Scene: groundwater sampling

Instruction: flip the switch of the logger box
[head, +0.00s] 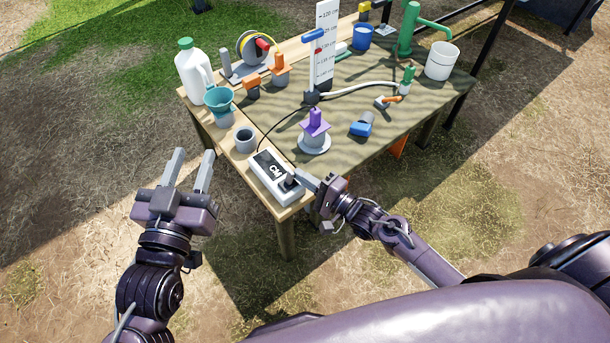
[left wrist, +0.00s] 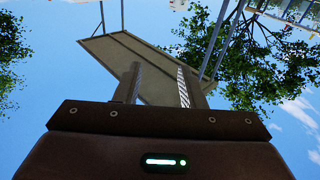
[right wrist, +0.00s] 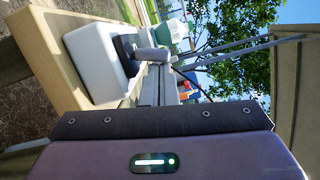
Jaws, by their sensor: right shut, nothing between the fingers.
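The logger box (head: 275,179) is a white box with a dark "CM" display at the near corner of the table. Its switch (head: 289,181) is a dark base with a grey lever at the box's right end. In the right wrist view the switch lever (right wrist: 152,54) sticks out from the white box (right wrist: 92,62). My right gripper (head: 304,181) is shut and empty, its fingertips right by the lever; I cannot tell whether they touch. The right fingers partly hide the lever's surroundings. My left gripper (head: 190,168) is open and empty, in the air left of the table.
A grey cup (head: 245,139), a teal funnel (head: 219,100) and a white jug (head: 194,72) stand along the table's left edge. A purple-topped grey piece (head: 314,137) stands just behind the box. A blue item (head: 361,124) lies farther right.

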